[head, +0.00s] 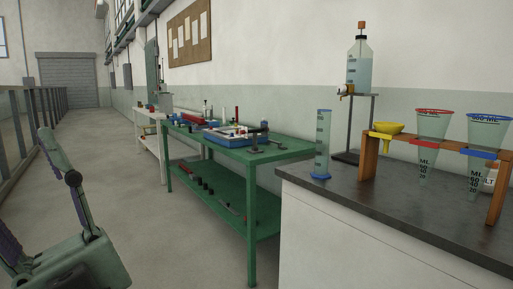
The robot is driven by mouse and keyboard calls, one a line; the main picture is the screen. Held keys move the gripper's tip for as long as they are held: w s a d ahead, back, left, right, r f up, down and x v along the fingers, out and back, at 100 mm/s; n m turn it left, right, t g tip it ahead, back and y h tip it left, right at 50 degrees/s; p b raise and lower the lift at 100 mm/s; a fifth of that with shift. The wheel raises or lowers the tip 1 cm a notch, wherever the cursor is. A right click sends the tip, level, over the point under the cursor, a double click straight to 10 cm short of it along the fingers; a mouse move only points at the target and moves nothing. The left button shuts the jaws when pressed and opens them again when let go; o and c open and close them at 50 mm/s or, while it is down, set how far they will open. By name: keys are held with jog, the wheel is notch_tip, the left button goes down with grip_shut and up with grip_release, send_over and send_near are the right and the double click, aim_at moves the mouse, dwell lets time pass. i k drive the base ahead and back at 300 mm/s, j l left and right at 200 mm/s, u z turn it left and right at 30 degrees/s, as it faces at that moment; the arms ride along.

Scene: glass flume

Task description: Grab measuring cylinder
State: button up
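The measuring cylinder (322,145) is a tall clear tube with dark markings and a blue foot. It stands upright at the left end of the dark-topped bench, near the corner. Nothing is touching it that I can see.
A bottle (360,66) sits on a stand (345,157) just behind the cylinder. A wooden rack (368,158) to its right holds a yellow funnel (384,134) and graduated cones (433,140). A cluttered green table (285,152) stands left. The aisle floor (140,160) is clear.

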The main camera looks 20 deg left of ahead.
aim_at(324, 115)
jog(key=u, duration=0.3)
jog(key=i+j, duration=0.1)
jog(key=i, duration=0.35)
jog(key=i+j+z, duration=0.1)
jog(key=i, duration=0.4)
jog(key=i+j, duration=0.2)
jog(key=i, duration=0.25)
